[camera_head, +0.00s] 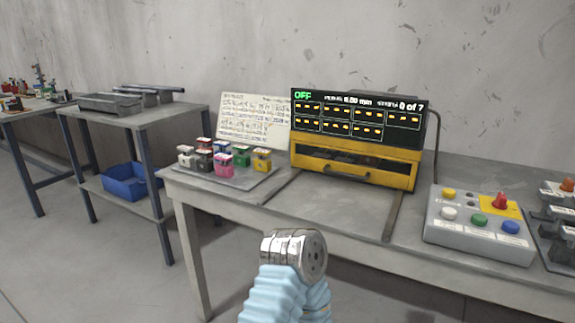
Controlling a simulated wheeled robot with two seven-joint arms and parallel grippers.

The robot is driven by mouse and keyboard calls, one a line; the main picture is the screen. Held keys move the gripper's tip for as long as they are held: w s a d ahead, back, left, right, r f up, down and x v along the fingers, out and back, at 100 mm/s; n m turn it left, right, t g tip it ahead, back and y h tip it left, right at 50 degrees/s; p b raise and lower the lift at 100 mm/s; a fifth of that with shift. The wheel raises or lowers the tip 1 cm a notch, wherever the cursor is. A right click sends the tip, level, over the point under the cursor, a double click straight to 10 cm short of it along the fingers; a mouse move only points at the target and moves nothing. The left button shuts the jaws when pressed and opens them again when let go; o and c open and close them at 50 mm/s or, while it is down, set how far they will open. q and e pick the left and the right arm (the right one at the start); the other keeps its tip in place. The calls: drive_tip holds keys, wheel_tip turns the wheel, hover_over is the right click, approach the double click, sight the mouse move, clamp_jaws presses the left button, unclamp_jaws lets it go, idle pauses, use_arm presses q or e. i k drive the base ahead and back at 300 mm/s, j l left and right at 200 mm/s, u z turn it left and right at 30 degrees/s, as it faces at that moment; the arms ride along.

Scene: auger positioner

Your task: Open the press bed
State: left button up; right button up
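The yellow press (413,165) stands at the back of the grey workbench, with a dark display (360,106) on top reading OFF and 0 of 7. The press bed (350,174) is the low yellow front with a dark handle; it sits flush in the press body and looks closed. Two dark rails run forward from it along the bench top. A blue-sleeved arm part of mine with a metal end rises at the bottom middle, in front of the bench and well short of the press. No gripper fingers show in this view.
A control box (478,236) with coloured buttons and a red knob stands right of the rails. Several small coloured blocks sit on a tray (263,177) at the left. A written sheet (253,117) leans behind them. The bench between the rails is clear.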

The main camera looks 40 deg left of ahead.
sight(389, 171)
drive_tip(key=u, duration=0.9)
drive_tip(key=k+l+z, duration=0.2)
drive_tip(key=l, duration=0.35)
drive_tip(key=l+z, duration=0.15)
drive_tip(key=l, duration=0.4)
